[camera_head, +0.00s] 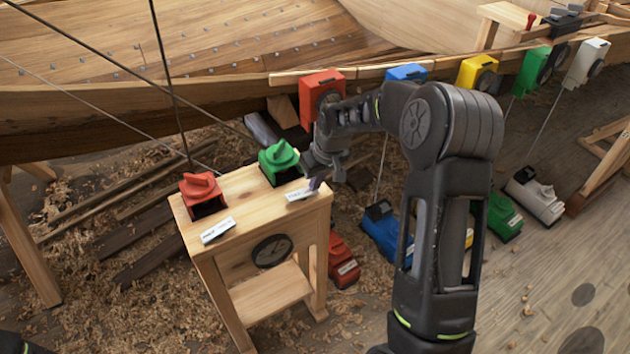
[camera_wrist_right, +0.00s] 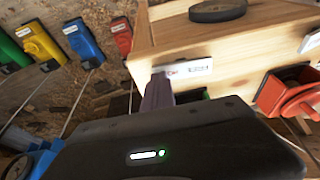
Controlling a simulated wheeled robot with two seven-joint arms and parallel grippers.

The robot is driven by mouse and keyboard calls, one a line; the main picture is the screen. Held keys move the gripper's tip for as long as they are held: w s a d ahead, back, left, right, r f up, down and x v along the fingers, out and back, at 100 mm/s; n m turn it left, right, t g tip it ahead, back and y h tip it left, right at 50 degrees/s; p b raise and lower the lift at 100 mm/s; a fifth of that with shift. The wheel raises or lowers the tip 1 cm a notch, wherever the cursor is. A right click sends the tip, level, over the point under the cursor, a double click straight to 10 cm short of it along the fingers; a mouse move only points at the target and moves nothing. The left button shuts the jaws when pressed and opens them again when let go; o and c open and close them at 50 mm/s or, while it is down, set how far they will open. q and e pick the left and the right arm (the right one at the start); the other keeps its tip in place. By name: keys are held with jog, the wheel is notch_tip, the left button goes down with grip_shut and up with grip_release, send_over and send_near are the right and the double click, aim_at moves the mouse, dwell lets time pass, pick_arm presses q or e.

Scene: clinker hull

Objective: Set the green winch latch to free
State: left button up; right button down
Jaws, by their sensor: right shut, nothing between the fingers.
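The green winch latch (camera_head: 278,160) sits on top of a small wooden stand, at its back corner, with a ridged handle over a dark base. My right gripper (camera_head: 316,183) is to the right of it, apart from it, near the white label plate (camera_head: 299,194) at the stand's right edge. In the right wrist view the purple fingertips (camera_wrist_right: 157,93) are together and empty beside that label plate (camera_wrist_right: 185,69). There the gripper body hides most of the green latch. Which setting the latch is at cannot be read. My left gripper is not in view.
A red latch (camera_head: 200,192) with its own label plate (camera_head: 218,230) stands on the left of the wooden stand (camera_head: 265,215). Coloured winch boxes hang along the hull; a red box (camera_head: 321,92) is just above my right gripper.

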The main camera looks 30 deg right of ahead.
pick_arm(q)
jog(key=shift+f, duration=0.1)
pick_arm(e)
jog(key=shift+f, duration=0.1)
pick_arm(q)
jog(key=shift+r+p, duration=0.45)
jog(key=shift+p, duration=0.15)
pick_arm(e)
jog(key=shift+r, duration=0.8)
jog(key=shift+d+r+p, duration=0.1)
jog(key=shift+r+p, duration=0.25)
jog(key=shift+r, duration=0.15)
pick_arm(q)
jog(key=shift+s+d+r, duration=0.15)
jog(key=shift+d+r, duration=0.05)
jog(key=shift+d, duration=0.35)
pick_arm(e)
jog(key=d+v, duration=0.2)
jog(key=v, duration=1)
jog(key=shift+w+d+r, duration=0.25)
jog(key=shift+d+r, duration=0.05)
jog(key=shift+d, duration=0.1)
